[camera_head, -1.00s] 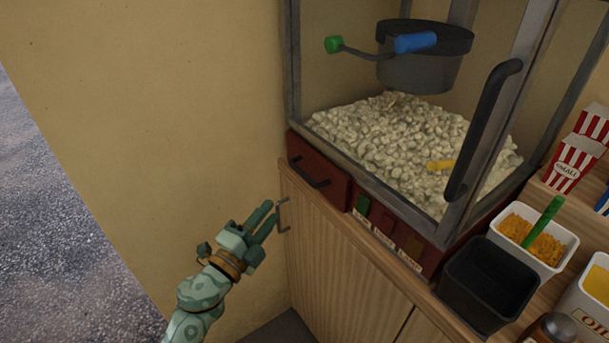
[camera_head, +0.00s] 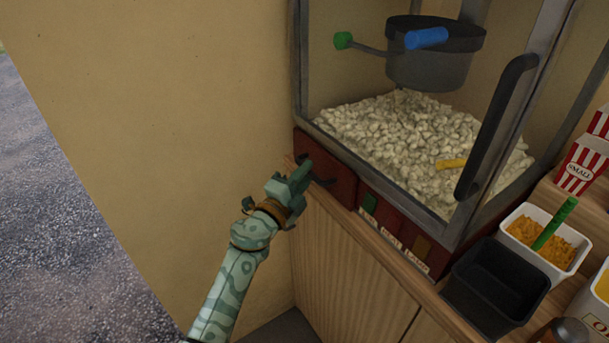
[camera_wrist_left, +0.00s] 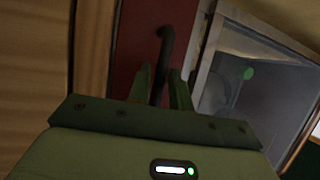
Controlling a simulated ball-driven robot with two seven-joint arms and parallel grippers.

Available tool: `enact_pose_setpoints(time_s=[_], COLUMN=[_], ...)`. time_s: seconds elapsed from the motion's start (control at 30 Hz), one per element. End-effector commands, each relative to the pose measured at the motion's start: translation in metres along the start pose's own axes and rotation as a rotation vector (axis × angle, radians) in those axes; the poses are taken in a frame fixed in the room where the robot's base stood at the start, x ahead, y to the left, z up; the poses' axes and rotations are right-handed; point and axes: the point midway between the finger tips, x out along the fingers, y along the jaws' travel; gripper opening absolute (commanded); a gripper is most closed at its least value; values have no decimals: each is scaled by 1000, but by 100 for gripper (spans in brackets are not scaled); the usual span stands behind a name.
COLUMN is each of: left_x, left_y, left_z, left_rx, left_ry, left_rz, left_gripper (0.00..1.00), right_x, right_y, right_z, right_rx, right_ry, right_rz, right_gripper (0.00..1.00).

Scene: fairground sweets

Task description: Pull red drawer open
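The red drawer (camera_head: 342,188) sits shut, flush in the base of the popcorn machine at its left end. Its dark bar handle (camera_wrist_left: 167,50) shows in the left wrist view; in the head view it is largely hidden behind my gripper. My left gripper (camera_head: 302,173) is at the drawer front. In the left wrist view its two green fingers (camera_wrist_left: 161,85) stand one on each side of the handle, with a small gap visible on the right side, so it looks open around the handle. My right gripper is in neither view.
The glass popcorn cabinet (camera_head: 299,60) stands above the drawer, with switches (camera_head: 369,203) to its right. A wooden counter front (camera_head: 345,265) lies below. A black bin (camera_head: 492,290) stands at right. A plain wall (camera_head: 170,110) borders the left side.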

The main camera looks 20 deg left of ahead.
Motion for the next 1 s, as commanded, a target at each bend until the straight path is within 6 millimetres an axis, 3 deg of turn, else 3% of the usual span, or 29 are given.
enact_pose_setpoints(time_s=[0.03,0.07,0.33,0.47,0.67,1.0], left_x=[0,0,-3,-14,-48,-124], left_y=[0,0,-1,-3,-11,-25], left_z=[0,0,1,5,20,51], left_rx=[0,0,1,0,3,2], left_ry=[0,0,0,-1,-2,0], left_rz=[0,0,0,2,4,4], left_gripper=[6,0,0,0,0,0], right_x=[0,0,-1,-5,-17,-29], right_y=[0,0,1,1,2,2], right_z=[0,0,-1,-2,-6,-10], right_rx=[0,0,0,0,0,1], right_ry=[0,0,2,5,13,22], right_rz=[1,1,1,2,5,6], right_gripper=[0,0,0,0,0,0])
